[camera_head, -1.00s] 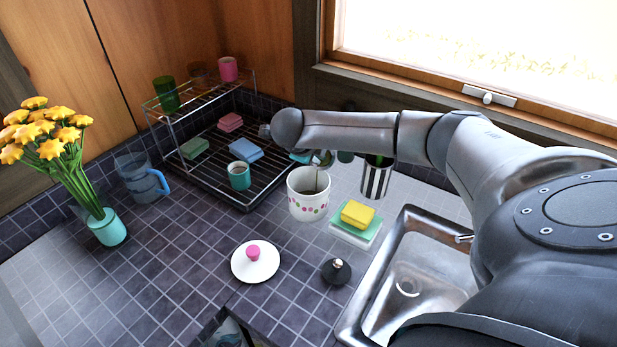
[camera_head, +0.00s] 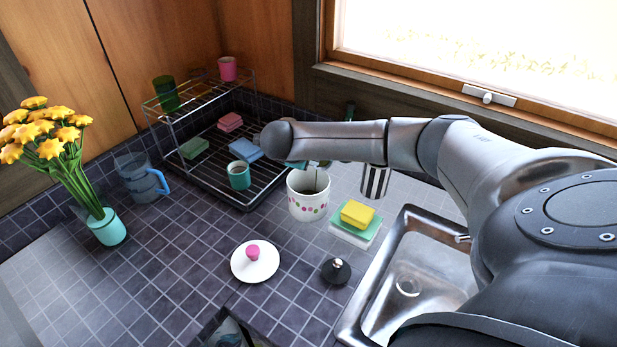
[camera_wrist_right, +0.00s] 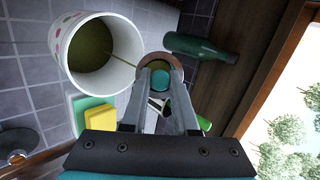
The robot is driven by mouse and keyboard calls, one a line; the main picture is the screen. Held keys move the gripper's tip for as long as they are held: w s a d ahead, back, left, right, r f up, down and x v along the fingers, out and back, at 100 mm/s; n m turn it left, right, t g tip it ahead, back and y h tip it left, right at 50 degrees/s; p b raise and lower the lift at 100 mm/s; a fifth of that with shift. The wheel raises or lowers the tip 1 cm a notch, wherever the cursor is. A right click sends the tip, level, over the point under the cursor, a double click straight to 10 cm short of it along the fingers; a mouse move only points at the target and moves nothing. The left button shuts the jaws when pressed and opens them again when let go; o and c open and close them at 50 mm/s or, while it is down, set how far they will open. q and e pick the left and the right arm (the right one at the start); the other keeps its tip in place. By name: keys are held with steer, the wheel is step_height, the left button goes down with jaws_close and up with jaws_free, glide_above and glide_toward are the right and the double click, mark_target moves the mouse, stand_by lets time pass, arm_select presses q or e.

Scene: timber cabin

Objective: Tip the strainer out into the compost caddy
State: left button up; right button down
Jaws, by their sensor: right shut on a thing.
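The compost caddy (camera_head: 308,205) is a white pot with coloured dots, open on the counter; the right wrist view shows its rim (camera_wrist_right: 137,62) and dark green-brown inside. My right gripper (camera_wrist_right: 160,78) is shut on a small round thing with a brownish rim, which I take for the strainer (camera_wrist_right: 148,62). It is just beside the caddy's rim in that view; its tilt and contents are unclear. A thin line runs between it and the caddy's inside; I cannot tell what it is. In the head view my arm hides most of the gripper. My left gripper is out of view.
Right of the caddy are stacked sponges (camera_head: 357,214), a striped cup (camera_head: 374,183) and the sink (camera_head: 425,270). A white lid (camera_head: 255,265) and a dark knobbed thing (camera_head: 337,272) lie in front. A dish rack (camera_head: 205,180) stands behind left. A green bottle (camera_wrist_right: 200,46) stands close by.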

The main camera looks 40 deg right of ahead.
steer(key=shift+a+h, duration=0.25)
steer(key=shift+h, duration=0.25)
stand_by(0.3)
steer(key=h+b, duration=0.1)
steer(key=b, duration=0.4)
steer(key=a+f+h+b, duration=0.1)
steer(key=h+b, duration=0.1)
steer(key=b, duration=0.3)
steer(key=shift+a+n+t, duration=0.2)
steer(key=shift+n+t, duration=0.1)
steer(key=shift+n, duration=0.1)
stand_by(1.5)
steer(key=shift+a+h+b, duration=0.2)
steer(key=shift+h+b, duration=0.2)
steer(key=shift+b, duration=0.2)
